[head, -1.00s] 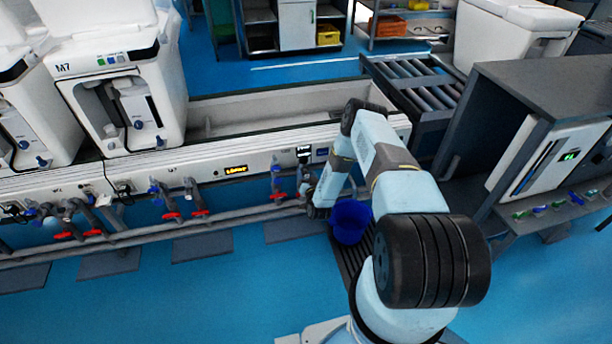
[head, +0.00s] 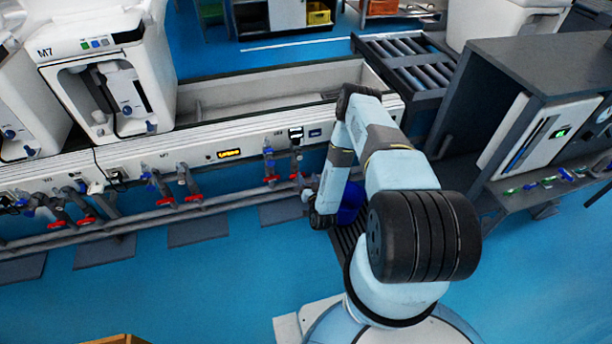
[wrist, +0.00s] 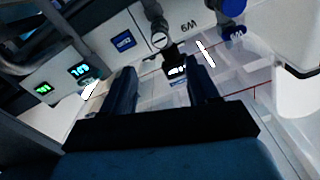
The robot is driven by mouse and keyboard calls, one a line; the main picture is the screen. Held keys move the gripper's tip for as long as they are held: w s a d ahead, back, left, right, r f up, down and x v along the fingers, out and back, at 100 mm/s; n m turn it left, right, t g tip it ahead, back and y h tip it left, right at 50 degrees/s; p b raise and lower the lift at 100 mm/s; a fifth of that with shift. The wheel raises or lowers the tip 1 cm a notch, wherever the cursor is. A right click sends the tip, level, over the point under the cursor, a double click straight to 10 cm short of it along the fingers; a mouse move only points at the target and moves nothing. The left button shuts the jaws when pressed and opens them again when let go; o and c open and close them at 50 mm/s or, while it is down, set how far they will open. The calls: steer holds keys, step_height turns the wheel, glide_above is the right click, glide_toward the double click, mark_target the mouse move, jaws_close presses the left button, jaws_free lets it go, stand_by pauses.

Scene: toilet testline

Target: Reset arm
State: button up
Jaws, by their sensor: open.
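My arm (head: 395,170) is light blue with black joints and stands folded in the right half of the head view. It rises over the dark floor grating, then bends down at its far end beside the test line. My gripper (wrist: 160,78) shows in the wrist view with two dark fingers apart and nothing between them. In the head view the gripper is small and mostly hidden behind the arm's end joint. Beyond the fingers in the wrist view are pale panels and lit displays (wrist: 80,70).
A blue bucket (head: 349,202) is partly hidden behind my arm. Pipes with red-handled valves (head: 193,198) run along the line's front. A white toilet unit marked M7 (head: 105,80) stands on the line. A dark cabinet (head: 540,75) stands at right.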

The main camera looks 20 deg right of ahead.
stand_by(0.5)
steer(key=w+r+n+g+y, duration=0.1)
steer(key=w+r+n+g, duration=0.1)
steer(key=w+r, duration=0.7)
steer(key=w+r+n+g+y, duration=0.15)
steer(key=w+r, duration=0.45)
steer(key=r, duration=0.6)
step_height(320, 180, up, 25)
steer(key=s+d+n+g+h, duration=0.1)
steer(key=s+g+h, duration=0.1)
steer(key=s+g, duration=0.1)
steer(key=s+r+g, duration=0.3)
steer(key=s+r, duration=1.6)
steer(key=s+r+g, duration=0.1)
steer(key=s+r, duration=0.1)
steer(key=s, duration=1.1)
steer(key=s+a+r+m+g, duration=0.1)
steer(key=s+r+g, duration=0.1)
steer(key=s, duration=1.2)
steer(key=shift+s+r, duration=0.25)
steer(key=shift+r, duration=0.45)
